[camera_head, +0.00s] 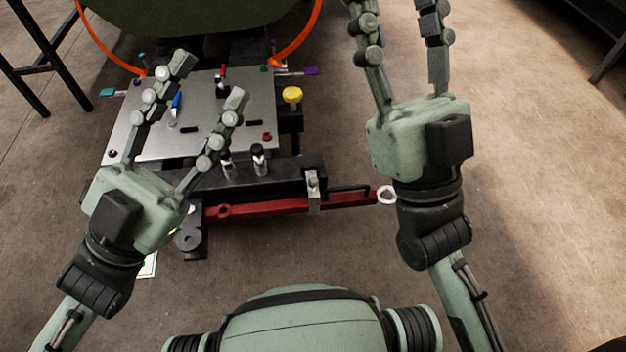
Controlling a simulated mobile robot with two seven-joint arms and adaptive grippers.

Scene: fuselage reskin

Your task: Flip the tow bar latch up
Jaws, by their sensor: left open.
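The red tow bar (262,207) lies across the front of the cart and ends at the right in a pale ring (386,195). A silver upright bracket (313,193) straddles the bar, with a dark handle-like bar beside it to the right. I cannot tell for sure which part is the latch. My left gripper (208,81) is open and empty, over the cart's metal top, behind and left of the bracket. My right gripper (398,20) has its fingers spread and looks empty. Its tips reach the top edge of the picture, and its wrist is right of the ring.
The metal panel (150,145) holds several small coloured knobs, levers and switches, with a yellow knob (292,95) at its right edge. Orange hoops and a dark green body rise behind it. Black frames stand at the upper corners. The floor (550,200) at right is clear.

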